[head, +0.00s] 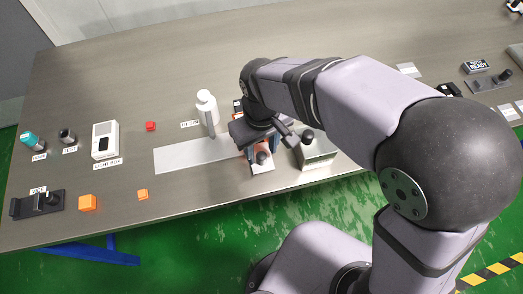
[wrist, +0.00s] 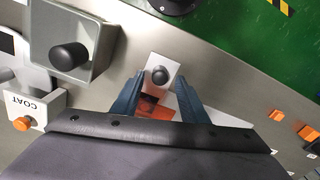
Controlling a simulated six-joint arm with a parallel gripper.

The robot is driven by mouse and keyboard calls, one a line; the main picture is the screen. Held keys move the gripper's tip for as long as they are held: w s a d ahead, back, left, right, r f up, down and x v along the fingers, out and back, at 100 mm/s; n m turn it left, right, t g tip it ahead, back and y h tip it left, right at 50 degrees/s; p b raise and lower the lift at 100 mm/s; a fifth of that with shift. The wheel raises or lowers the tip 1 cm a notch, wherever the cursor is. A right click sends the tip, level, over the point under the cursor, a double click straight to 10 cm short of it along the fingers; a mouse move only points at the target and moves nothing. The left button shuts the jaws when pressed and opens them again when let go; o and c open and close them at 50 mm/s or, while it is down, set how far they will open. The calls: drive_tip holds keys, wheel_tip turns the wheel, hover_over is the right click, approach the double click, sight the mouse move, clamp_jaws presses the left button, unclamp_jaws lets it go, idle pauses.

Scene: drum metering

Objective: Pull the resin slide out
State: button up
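The slide I take for the resin slide is a pale plate (wrist: 160,65) with a round black knob (wrist: 160,75) and an orange piece (wrist: 150,108) behind it. In the head view its knob (head: 262,157) shows below my wrist, near the table's front edge. My gripper (wrist: 158,80) is open, with its two blue-grey fingers spread on either side of the knob. I see a gap on both sides, and cannot tell whether the fingertips are down at knob height. My wrist hides the slide's rear part.
A grey box with a black knob (head: 317,150) stands close to the right of the slide. A white bottle (head: 207,108) stands behind left, beside a pale strip (head: 185,156). An orange button (wrist: 22,124) on the COAT unit shows in the wrist view. Orange cubes (head: 87,203) lie far left.

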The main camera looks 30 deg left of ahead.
drive_tip(key=shift+f, duration=1.1)
clamp_jaws()
drive_tip(key=s+a+p, duration=0.4)
drive_tip(key=s+a, duration=1.1)
drive_tip(key=shift+a+r, duration=0.1)
drive_tip(key=shift+s+a, duration=0.1)
unclamp_jaws()
